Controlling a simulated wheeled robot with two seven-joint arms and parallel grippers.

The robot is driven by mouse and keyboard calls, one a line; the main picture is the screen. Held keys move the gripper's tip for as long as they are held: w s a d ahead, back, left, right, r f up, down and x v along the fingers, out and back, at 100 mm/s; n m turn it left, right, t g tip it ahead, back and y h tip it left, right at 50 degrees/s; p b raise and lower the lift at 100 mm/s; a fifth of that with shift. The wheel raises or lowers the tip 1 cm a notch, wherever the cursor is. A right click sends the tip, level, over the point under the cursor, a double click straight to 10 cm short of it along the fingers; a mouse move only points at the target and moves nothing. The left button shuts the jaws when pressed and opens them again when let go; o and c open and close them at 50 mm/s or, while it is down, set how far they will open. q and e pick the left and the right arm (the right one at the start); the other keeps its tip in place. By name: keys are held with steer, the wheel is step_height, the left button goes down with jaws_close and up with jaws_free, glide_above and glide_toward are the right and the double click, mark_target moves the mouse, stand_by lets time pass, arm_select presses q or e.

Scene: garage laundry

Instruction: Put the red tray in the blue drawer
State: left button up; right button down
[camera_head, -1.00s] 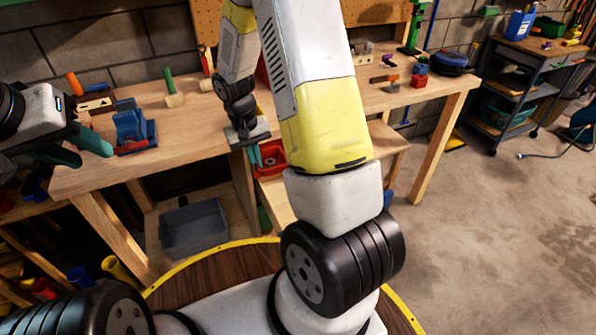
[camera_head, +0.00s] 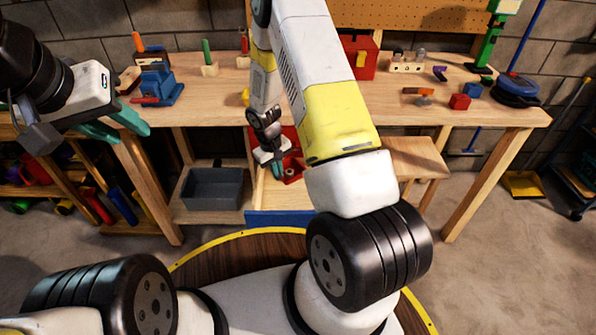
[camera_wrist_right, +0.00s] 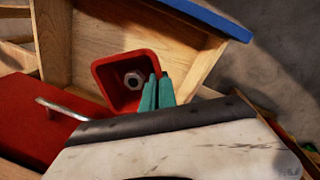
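The red tray (camera_head: 291,166) is small and square, with a metal nut inside. It is tilted in the right wrist view (camera_wrist_right: 113,88). My right gripper (camera_head: 276,171) is shut on the tray's wall; its teal fingers (camera_wrist_right: 157,92) pinch the rim. The blue drawer (camera_head: 280,218) is pulled out below the worktop, with pale wooden sides and a blue front (camera_wrist_right: 205,14). The tray is over or inside the drawer's wooden box; I cannot tell whether it touches the bottom. My left gripper (camera_head: 121,128) is open and empty at the left, in front of the bench.
The workbench (camera_head: 225,98) holds a blue vise (camera_head: 158,85), a red toolbox (camera_head: 357,56) and small blocks. A grey bin (camera_head: 212,188) stands on the lower shelf. A red panel with a metal handle (camera_wrist_right: 40,120) is beside the drawer.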

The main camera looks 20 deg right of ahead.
steer(key=f, duration=0.4)
steer(key=f+n, duration=0.1)
steer(key=f, duration=0.3)
steer(key=a+f+n, duration=0.1)
steer(key=f, duration=0.3)
steer(key=shift+w+a+f, duration=0.1)
steer(key=shift+w+f, duration=0.1)
steer(key=shift+f, duration=2.55)
steer(key=shift+f, duration=0.15)
steer(key=c, duration=1.7)
jaws_free()
